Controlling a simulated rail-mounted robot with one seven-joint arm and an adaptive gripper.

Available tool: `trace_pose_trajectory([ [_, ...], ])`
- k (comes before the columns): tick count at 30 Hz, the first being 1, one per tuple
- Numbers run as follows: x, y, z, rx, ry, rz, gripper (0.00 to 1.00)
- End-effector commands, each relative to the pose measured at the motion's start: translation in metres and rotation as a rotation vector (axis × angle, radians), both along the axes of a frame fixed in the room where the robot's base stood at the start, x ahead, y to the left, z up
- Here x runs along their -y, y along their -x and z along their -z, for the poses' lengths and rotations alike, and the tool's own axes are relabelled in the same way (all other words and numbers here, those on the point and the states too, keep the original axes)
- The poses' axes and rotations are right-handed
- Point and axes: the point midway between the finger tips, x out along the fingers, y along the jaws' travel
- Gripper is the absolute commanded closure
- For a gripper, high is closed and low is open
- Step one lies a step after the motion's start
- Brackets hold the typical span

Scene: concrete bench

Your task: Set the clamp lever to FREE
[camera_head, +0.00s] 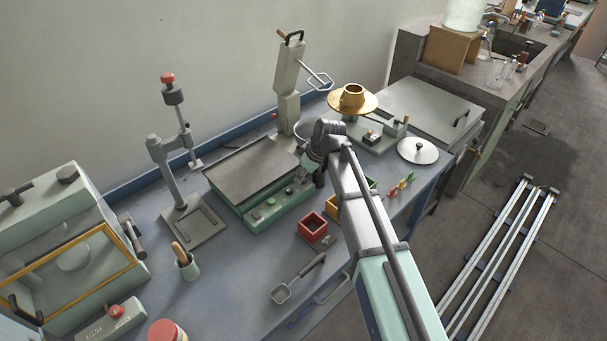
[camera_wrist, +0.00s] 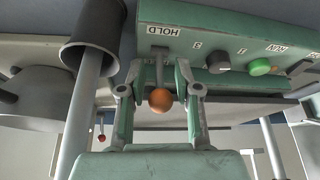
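The clamp lever (camera_wrist: 160,72) is a short grey stem with an orange ball knob (camera_wrist: 160,100), on a green panel in the wrist view. The word HOLD (camera_wrist: 170,31) is printed upside down beyond the stem; other lettering nearer the knob is partly covered and I cannot read it surely. My gripper (camera_wrist: 157,84) is open, one finger on each side of the lever, with visible gaps to the knob. In the head view my gripper (camera_head: 318,158) is by the right end of the green machine (camera_head: 275,205), and the lever is hidden there.
A thick grey cylinder (camera_wrist: 92,42) stands close left of my fingers in the wrist view. A black knob (camera_wrist: 218,62) and a green button (camera_wrist: 260,67) are to the right.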

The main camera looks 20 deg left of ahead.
Motion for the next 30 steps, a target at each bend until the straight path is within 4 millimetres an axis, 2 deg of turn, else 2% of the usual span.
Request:
trace_pose_trajectory([
  [1, 0.0, 0.0, 0.0, 0.0, 0.0, 0.0, 0.85],
  [2, 0.0, 0.0, 0.0, 0.0, 0.0, 0.0, 0.95],
  [3, 0.0, 0.0, 0.0, 0.0, 0.0, 0.0, 1.0],
  [17, -0.001, -0.002, -0.002, -0.007, 0.015, 0.001, 1.0],
  [30, -0.011, -0.009, -0.004, -0.124, 0.231, 0.0, 1.0],
])
